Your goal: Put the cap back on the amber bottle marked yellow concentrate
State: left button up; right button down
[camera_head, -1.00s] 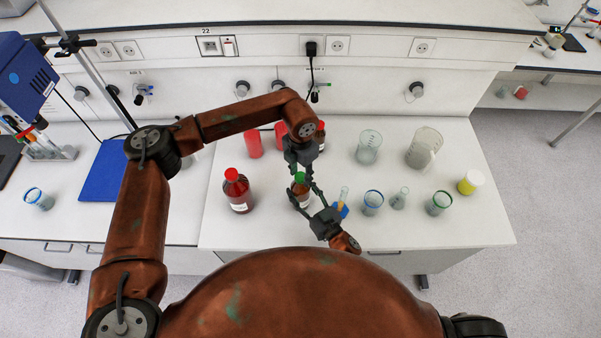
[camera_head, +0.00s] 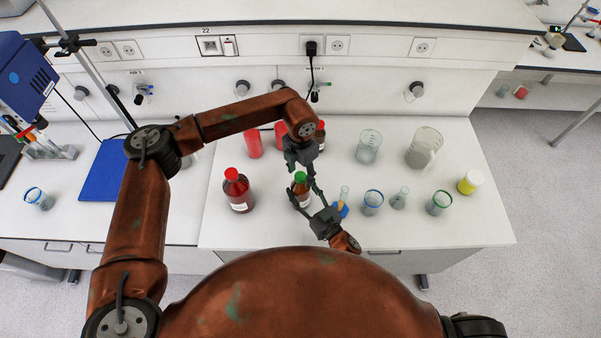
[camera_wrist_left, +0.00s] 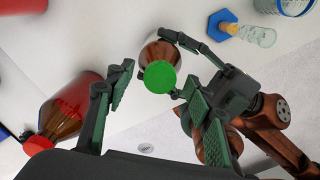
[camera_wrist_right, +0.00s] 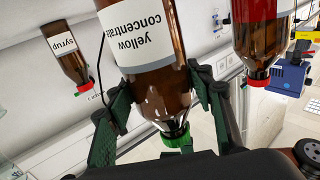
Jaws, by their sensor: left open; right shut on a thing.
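The amber bottle marked yellow concentrate (camera_wrist_right: 155,65) stands near the front of the bench; it also shows in the head view (camera_head: 302,199). A green cap (camera_wrist_left: 160,77) sits at the top of its neck, and it shows on the neck in the right wrist view (camera_wrist_right: 177,137). Whether it is screwed tight I cannot tell. My right gripper (camera_wrist_right: 160,92) is shut around the bottle's body below the cap. My left gripper (camera_wrist_left: 155,95) is open above the bottle, its fingers on either side of the cap and apart from it.
A larger red-capped amber bottle (camera_head: 238,191) stands to the left. A syrup bottle (camera_wrist_right: 65,52) stands behind. To the right are a small cylinder on a blue base (camera_head: 341,207), a blue-rimmed beaker (camera_head: 372,203) and other glassware. The bench between the beakers (camera_head: 400,150) is clear.

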pick_arm(q)
jog(key=shift+r, duration=0.1)
notch_tip(320, 180, up, 12)
dwell(0.6)
pick_arm(e)
jog(key=c, duration=0.9)
grip_release()
jog(key=shift+o, duration=0.2)
jog(key=v, duration=1.2)
jog(key=shift+f, duration=0.1)
